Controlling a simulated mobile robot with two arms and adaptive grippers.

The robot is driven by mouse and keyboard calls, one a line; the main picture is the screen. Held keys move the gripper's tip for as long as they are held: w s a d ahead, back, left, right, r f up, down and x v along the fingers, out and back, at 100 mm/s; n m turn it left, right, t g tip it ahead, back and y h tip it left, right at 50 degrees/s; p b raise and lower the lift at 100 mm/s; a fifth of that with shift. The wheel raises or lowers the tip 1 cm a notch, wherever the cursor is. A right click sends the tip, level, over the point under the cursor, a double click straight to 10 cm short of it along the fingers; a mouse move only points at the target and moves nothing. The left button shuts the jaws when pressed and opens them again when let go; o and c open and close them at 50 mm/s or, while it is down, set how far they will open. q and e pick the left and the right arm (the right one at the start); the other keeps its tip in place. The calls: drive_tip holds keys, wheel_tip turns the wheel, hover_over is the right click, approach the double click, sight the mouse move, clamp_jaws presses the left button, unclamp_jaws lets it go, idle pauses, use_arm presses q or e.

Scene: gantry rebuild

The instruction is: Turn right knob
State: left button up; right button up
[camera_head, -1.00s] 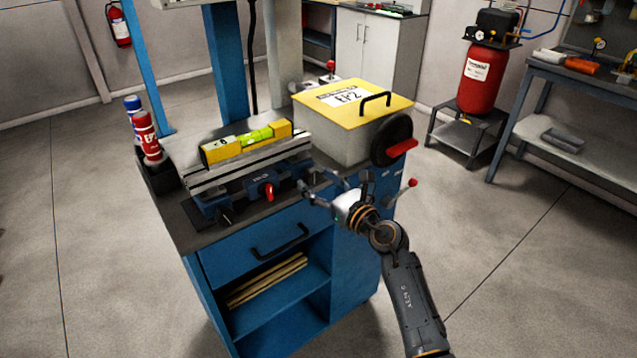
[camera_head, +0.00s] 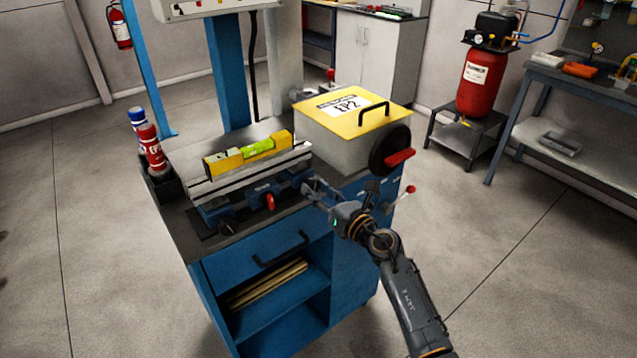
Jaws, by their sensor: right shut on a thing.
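A blue slide unit (camera_head: 238,207) sits on top of the blue cabinet, under a pale metal rail. A black knob (camera_head: 226,228) is at its front left and a red-handled knob (camera_head: 270,202) is at its front middle. My right gripper (camera_head: 309,188) reaches in from the lower right to the right end of the unit. Its fingers are close together, shut on the right knob, which they mostly hide. How far that knob is turned cannot be seen. My left gripper is not in view.
A yellow level (camera_head: 248,151) lies on the rail. A yellow-lidded box (camera_head: 345,140) with a black handwheel (camera_head: 388,150) stands close behind my right gripper. Spray cans (camera_head: 150,146) stand at the left. A red-tipped lever (camera_head: 410,190) sticks out at the right.

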drive_tip(key=shift+m, duration=0.5)
drive_tip(key=o, duration=1.2)
drive_tip(key=v, duration=1.2)
drive_tip(key=shift+f, duration=0.15)
drive_tip(key=shift+c, duration=0.2)
